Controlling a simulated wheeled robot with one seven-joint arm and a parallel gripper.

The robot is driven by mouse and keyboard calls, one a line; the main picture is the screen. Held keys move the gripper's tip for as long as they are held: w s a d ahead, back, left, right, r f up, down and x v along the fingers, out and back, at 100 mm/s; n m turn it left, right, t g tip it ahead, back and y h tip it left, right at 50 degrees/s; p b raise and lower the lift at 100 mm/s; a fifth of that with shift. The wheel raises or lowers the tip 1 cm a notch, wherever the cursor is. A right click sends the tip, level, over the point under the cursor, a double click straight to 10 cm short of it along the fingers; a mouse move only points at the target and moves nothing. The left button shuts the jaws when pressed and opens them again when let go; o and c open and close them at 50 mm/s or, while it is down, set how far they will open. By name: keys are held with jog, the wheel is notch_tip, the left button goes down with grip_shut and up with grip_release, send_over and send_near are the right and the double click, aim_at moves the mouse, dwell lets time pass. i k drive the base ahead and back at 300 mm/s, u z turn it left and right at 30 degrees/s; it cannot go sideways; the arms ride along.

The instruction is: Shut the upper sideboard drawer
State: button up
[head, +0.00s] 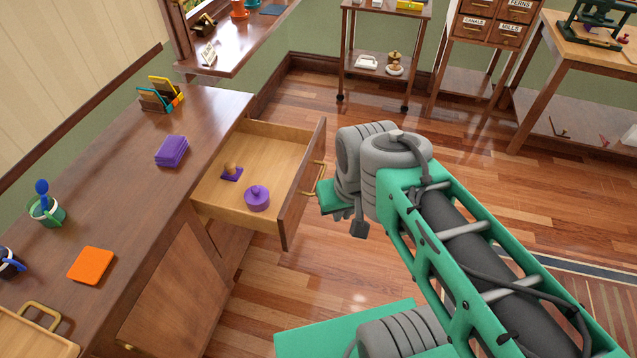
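The upper sideboard drawer (292,205) stands pulled well out of the brown sideboard (130,205), its front facing right. A brass handle (314,178) is on the drawer front. Inside lie a purple lidded pot (257,198) and a purple-based stamp with a wooden knob (231,172). My gripper (345,212) is just right of the drawer front, close to the handle in the picture. I cannot tell whether it touches. My own wrist hides much of it, and its opening does not show clearly.
On the sideboard top are a purple stack (172,151), an orange square (91,265), a green pot (48,208) and a wooden tray (32,335). A wheeled cart (375,60) stands at the back. The wooden floor between drawer and cart is clear.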

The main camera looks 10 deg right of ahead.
aim_at(288, 161)
jog(key=z, duration=0.4)
jog(key=k, duration=0.2)
jog(key=u, duration=1.25)
jog(key=i, duration=0.8)
jog(key=z, duration=0.1)
